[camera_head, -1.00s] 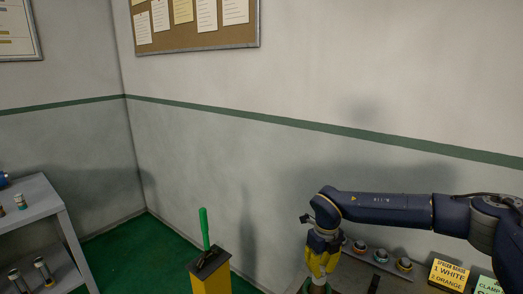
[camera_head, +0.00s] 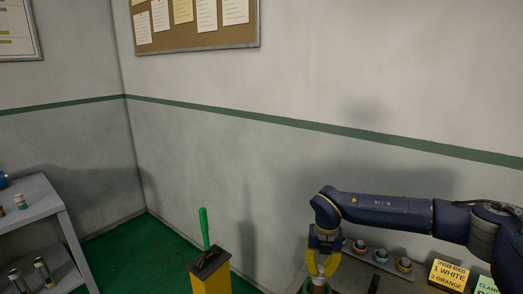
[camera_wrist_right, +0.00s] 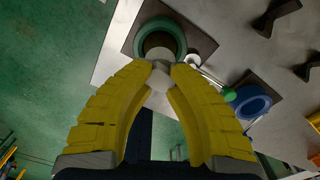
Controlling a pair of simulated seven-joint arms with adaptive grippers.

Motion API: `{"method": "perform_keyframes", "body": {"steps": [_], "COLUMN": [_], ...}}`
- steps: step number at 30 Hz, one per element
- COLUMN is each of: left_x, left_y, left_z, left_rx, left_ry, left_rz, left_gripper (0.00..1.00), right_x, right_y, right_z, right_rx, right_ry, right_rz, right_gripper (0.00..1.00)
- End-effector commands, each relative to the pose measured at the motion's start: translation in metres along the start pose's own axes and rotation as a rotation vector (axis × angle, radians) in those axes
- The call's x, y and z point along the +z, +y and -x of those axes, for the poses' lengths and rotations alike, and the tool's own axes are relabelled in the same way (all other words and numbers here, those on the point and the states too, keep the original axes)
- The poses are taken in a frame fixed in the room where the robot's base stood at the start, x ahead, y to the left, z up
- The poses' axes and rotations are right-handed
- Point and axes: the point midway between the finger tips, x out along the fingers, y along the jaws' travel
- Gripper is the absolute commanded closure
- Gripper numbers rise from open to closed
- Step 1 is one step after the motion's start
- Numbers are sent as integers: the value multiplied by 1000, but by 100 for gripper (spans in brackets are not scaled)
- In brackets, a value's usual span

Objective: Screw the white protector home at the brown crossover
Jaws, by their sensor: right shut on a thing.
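My right gripper (camera_head: 321,269) points down over a green ring-shaped vise (camera_head: 318,289) at the bottom of the head view. In the right wrist view, the yellow fingers of this gripper (camera_wrist_right: 160,68) are closed at the tips on a small white piece, likely the white protector (camera_wrist_right: 158,78). Just beyond the tips is the green ring (camera_wrist_right: 160,24) with a brown round part inside, likely the brown crossover (camera_wrist_right: 159,41). The fingers partly hide the white piece, so I cannot tell how far it is seated. My left gripper is not in view.
A blue ring vise (camera_wrist_right: 250,102) and a green ball (camera_wrist_right: 229,95) lie to the right in the wrist view. Several ringed parts (camera_head: 381,255) stand on a rail beside the arm. A yellow sign (camera_head: 449,275) reads white, orange. A yellow post (camera_head: 210,272) stands left.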

Motion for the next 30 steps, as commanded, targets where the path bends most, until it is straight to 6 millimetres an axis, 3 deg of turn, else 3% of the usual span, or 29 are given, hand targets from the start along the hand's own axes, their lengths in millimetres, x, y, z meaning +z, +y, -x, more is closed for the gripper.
{"method": "perform_keyframes", "body": {"steps": [2,3,6,16,30], "left_x": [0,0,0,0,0], "left_y": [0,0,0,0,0], "left_z": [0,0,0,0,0], "left_rx": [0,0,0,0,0], "left_ry": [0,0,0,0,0], "left_rz": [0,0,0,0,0], "left_gripper": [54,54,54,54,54], "right_x": [0,0,0,0,0], "right_y": [0,0,0,0,0], "right_z": [0,0,0,0,0], "right_rx": [0,0,0,-1,-1], "right_ry": [0,0,0,-1,-1], "right_rz": [0,0,1,63,601], "right_gripper": [100,80,72,72,72]}}
